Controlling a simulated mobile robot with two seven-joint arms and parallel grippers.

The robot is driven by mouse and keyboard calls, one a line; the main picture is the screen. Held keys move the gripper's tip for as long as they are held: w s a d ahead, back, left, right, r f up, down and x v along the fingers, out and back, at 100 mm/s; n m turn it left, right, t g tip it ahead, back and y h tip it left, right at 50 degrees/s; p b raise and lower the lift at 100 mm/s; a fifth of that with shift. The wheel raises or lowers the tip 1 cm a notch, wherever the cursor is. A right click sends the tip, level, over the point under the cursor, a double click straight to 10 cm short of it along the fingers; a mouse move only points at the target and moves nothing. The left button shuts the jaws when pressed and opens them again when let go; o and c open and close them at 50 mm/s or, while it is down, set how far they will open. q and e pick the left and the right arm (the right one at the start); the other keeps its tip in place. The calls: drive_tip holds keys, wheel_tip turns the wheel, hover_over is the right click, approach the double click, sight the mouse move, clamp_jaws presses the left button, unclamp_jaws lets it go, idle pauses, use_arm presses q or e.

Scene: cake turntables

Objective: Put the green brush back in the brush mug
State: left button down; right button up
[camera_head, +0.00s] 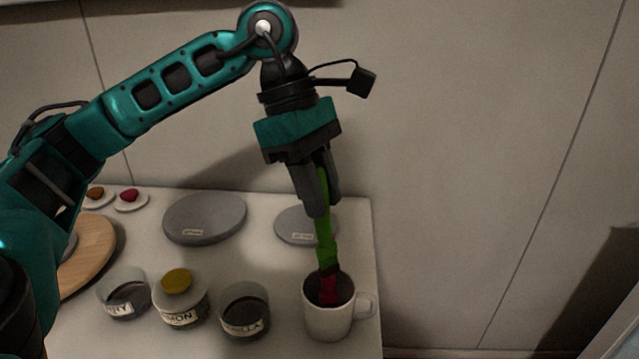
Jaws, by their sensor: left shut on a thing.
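The green brush (323,239) hangs nearly upright in my left gripper (320,200), which is shut on its handle. The brush's lower, dark red end is inside the mouth of the white brush mug (328,320). The mug stands at the table's front right with its handle to the right. My gripper is above the mug and clear of its rim. Whether the brush tip touches the mug's bottom is hidden. My right gripper is not in view.
Several labelled jars, including one with a yellow top (177,282), stand left of the mug. Two grey turntables (204,217) (306,226) lie behind. A wooden round board (90,250) and small plates are at the left. The table's right edge is close to the mug.

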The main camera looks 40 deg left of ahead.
sight(320, 250)
use_arm(q)
wheel_tip(320, 250, down, 3)
drive_tip(key=shift+f+b, duration=0.15)
drive_tip(key=shift+b, duration=0.9)
wheel_tip(320, 250, down, 3)
drive_tip(key=shift+r+b, duration=0.2)
drive_tip(key=shift+b, duration=1)
drive_tip(key=shift+f+b, duration=0.8)
drive_tip(key=shift+f, duration=0.1)
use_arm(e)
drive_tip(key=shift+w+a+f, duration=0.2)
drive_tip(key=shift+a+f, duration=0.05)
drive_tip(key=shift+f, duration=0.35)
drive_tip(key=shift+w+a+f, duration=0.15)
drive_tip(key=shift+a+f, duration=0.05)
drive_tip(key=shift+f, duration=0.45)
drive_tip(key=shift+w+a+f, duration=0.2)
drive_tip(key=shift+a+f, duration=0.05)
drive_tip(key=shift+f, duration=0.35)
use_arm(q)
drive_tip(key=shift+f, duration=0.1)
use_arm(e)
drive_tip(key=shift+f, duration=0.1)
